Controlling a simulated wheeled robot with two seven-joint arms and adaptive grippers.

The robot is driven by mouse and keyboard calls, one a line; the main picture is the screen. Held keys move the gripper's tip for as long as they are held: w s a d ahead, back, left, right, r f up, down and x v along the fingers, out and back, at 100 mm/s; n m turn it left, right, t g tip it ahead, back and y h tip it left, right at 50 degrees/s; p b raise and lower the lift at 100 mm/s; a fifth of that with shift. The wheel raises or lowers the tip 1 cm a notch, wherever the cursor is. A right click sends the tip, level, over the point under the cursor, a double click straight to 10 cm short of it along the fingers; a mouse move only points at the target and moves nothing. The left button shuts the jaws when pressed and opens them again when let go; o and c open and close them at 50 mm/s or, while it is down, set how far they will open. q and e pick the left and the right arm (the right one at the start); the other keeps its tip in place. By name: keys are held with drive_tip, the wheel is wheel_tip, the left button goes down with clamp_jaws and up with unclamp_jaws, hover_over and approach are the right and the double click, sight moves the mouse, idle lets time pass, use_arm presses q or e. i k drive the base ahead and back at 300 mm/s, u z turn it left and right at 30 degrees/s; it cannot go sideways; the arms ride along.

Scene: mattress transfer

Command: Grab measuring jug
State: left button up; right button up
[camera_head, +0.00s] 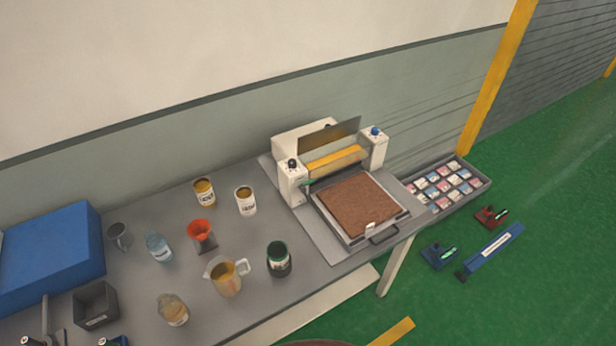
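The measuring jug (225,279) stands upright on the grey table, near its front edge, left of the middle of the view. It is clear with a spout on its left and a handle on its right, and it holds an amber-yellow content. A dark green and black can (279,260) stands to its right, and a glass jar (173,309) stands to its lower left.
Behind the jug are a red funnel on a stand (201,232), two cans (204,192) (245,201) and a bottle (159,248). A blue box (48,255) and a dark open bin (95,304) are left. A press machine (291,184) with a brown slab (358,202) is right.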

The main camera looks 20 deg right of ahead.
sight(222, 271)
drive_tip(key=u, duration=0.4)
drive_tip(key=k, duration=1.05)
drive_tip(key=z, duration=1.15)
drive_tip(key=i, duration=0.55)
